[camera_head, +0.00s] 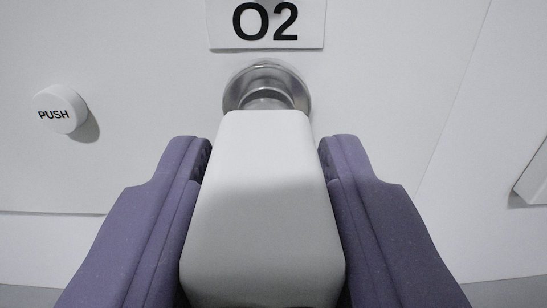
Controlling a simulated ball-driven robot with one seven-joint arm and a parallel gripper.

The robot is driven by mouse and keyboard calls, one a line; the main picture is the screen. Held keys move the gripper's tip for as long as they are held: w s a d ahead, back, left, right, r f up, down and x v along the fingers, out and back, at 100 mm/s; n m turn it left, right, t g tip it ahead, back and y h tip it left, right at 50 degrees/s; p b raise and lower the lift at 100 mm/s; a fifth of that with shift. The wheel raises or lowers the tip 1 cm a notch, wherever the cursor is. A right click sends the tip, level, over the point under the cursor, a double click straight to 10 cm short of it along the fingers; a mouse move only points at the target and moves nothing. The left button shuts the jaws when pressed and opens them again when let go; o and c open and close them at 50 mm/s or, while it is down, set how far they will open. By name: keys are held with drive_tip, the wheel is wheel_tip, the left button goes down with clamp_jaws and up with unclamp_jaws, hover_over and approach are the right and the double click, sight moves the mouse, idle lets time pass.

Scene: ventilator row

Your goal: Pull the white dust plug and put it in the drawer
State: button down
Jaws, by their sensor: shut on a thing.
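The white dust plug (264,215) is a large rounded block in the middle of the view. My gripper (264,165) is shut on it, with one purple finger at its left side and one at its right. The far end of the plug meets a round metal socket (303,88) on the white wall, below a label (265,24) reading O2. The plug covers the lower part of the socket, and I cannot tell whether it is still seated in it. The drawer cannot be made out for certain.
A round white button (62,108) marked PUSH stands out from the wall at the left. A white box-like edge (534,178) juts in at the far right. The wall between them is otherwise flat, with thin seams.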

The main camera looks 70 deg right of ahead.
drive_tip(key=shift+v, duration=1.1)
idle(0.6)
drive_tip(key=v, duration=0.7)
drive_tip(key=shift+p, duration=0.3)
idle(0.6)
drive_tip(key=shift+w, duration=0.1)
